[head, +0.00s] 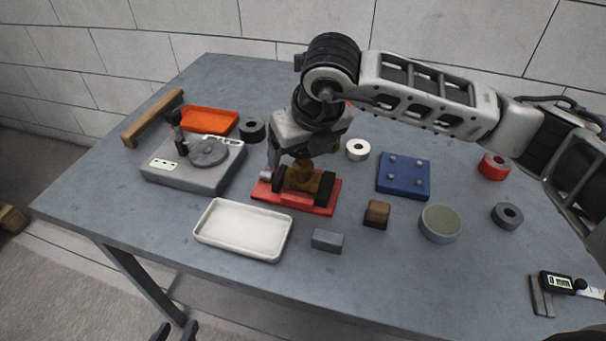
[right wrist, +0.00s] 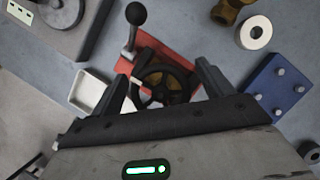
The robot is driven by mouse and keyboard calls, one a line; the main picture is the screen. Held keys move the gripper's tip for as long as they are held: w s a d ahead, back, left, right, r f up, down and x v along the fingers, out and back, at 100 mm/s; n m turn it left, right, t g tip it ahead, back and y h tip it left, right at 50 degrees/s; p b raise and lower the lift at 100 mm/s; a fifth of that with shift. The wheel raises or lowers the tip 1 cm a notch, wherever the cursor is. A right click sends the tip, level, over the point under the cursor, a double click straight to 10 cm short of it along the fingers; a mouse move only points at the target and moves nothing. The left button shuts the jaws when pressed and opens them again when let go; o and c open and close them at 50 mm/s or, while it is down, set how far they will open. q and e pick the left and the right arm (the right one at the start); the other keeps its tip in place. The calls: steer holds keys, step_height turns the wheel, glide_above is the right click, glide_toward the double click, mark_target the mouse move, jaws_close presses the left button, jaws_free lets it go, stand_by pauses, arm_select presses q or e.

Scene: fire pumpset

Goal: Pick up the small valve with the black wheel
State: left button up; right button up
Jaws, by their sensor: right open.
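The small valve with the black wheel (right wrist: 165,86) is at the red plate (head: 292,202); its brass body (head: 303,178) shows in the head view. My right gripper (head: 301,186) is open above the plate, with a dark finger on each side of the valve. In the right wrist view, the wheel lies between the open fingers (right wrist: 163,78). I cannot tell whether they touch it. A lever with a black ball (right wrist: 136,14) stands at the plate's left. My left gripper (head: 175,331) shows only two separated dark tips at the bottom edge, off the table.
A white tray (head: 202,231) and grey block (head: 327,240) lie in front. A grey machine (head: 165,178) stands left, a blue block (head: 403,176) right. A white ring (head: 358,150) and another brass piece (right wrist: 228,10) lie behind. A brown block (head: 377,213) is nearby.

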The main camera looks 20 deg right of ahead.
steer(key=c, duration=1.5)
steer(key=shift+r, duration=0.1)
jaws_close()
